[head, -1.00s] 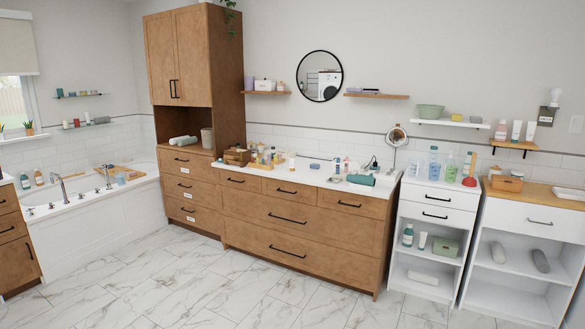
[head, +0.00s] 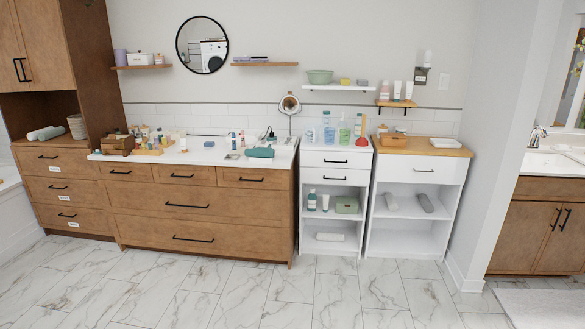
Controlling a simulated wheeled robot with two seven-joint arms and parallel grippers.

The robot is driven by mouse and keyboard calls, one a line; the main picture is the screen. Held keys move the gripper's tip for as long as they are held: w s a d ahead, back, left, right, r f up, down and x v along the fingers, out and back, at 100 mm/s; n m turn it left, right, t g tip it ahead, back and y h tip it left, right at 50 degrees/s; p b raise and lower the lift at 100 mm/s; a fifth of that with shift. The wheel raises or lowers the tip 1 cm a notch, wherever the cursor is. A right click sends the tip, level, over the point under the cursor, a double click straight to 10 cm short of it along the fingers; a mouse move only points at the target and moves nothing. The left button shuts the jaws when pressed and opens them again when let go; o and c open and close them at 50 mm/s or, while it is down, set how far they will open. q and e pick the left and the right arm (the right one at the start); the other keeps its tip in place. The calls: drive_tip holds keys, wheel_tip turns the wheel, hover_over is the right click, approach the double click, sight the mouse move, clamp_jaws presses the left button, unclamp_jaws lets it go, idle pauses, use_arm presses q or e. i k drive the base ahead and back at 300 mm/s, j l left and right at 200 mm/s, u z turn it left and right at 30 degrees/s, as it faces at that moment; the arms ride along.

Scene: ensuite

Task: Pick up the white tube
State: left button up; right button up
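Several white tube-like items are in the head view, and I cannot tell which one the task means. A white tube (head: 397,91) and another white tube (head: 409,90) stand upright side by side on a small wooden wall shelf at the right. A smaller white tube (head: 325,202) stands on the open shelf of the white cabinet, between a dark teal bottle (head: 312,200) and a green box (head: 347,205). A small white container (head: 183,142) stands on the long counter. Neither of my grippers is in view.
The long wooden dresser (head: 195,205) with a cluttered white top stands left of two white cabinets (head: 336,160). A wall edge (head: 490,150) juts out at the right, before a sink cabinet (head: 545,235). The marble floor (head: 240,290) in front is clear.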

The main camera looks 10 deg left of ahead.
sight(184, 147)
drive_tip(key=i+j, duration=0.2)
drive_tip(key=j, duration=0.15)
drive_tip(key=i+j+z, duration=0.15)
drive_tip(key=j, duration=0.2)
drive_tip(key=i+j, duration=0.25)
drive_tip(key=j, duration=0.15)
drive_tip(key=i+j+z, duration=0.15)
drive_tip(key=j, duration=0.25)
drive_tip(key=i+j, duration=0.2)
drive_tip(key=j, duration=0.2)
drive_tip(key=i+j+z, duration=0.15)
drive_tip(key=j, duration=0.25)
drive_tip(key=i+j, duration=0.15)
drive_tip(key=j, duration=0.25)
drive_tip(key=i+j+z, duration=0.15)
drive_tip(key=j, duration=0.3)
